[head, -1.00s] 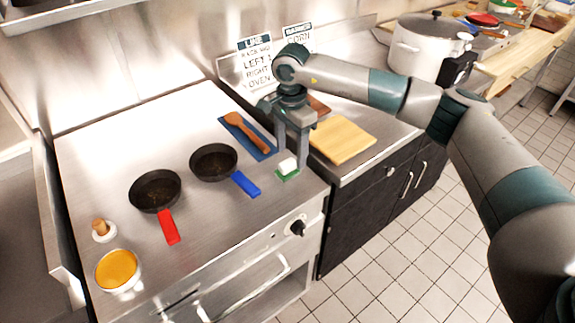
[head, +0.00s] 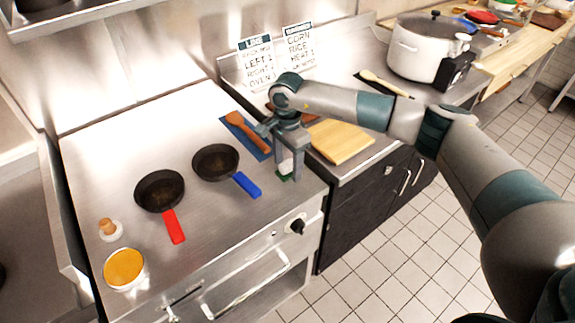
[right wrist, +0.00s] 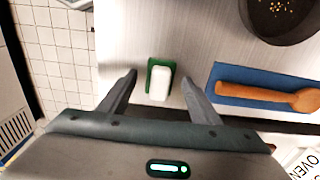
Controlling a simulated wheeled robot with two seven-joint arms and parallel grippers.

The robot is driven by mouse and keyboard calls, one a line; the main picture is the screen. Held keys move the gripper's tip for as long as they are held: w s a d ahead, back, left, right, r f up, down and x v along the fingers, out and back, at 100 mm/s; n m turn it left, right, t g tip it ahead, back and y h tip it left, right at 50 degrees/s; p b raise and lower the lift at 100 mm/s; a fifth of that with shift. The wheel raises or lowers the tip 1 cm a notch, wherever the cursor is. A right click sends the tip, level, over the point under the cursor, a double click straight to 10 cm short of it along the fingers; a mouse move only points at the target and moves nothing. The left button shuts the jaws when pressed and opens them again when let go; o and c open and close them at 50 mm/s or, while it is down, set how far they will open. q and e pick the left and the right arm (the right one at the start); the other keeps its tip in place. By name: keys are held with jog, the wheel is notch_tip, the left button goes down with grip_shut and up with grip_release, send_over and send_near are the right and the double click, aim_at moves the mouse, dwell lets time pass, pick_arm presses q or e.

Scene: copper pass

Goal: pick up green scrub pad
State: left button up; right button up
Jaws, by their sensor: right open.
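The green scrub pad (right wrist: 151,78) lies on the steel top near its front right corner, with a white block (right wrist: 160,83) on it. In the head view only a bit of the green pad (head: 285,177) shows below my right gripper (head: 288,174); the fingers partly hide the white block. My right gripper is open and points down over the pad. In the right wrist view its two fingers stand apart on either side of the pad, with gaps on both sides. My left gripper is not in view.
A wooden spoon (head: 247,131) lies on a blue mat (head: 262,153) behind the pad. The blue-handled pan (head: 215,162) and red-handled pan (head: 160,190) stand to the left. A cutting board (head: 341,141) lies on the counter to the right. The steel's front edge is close.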

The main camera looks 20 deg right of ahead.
jog(key=shift+f, duration=0.15)
dwell(0.3)
jog(key=c, duration=1.1)
jog(key=shift+c, duration=0.2)
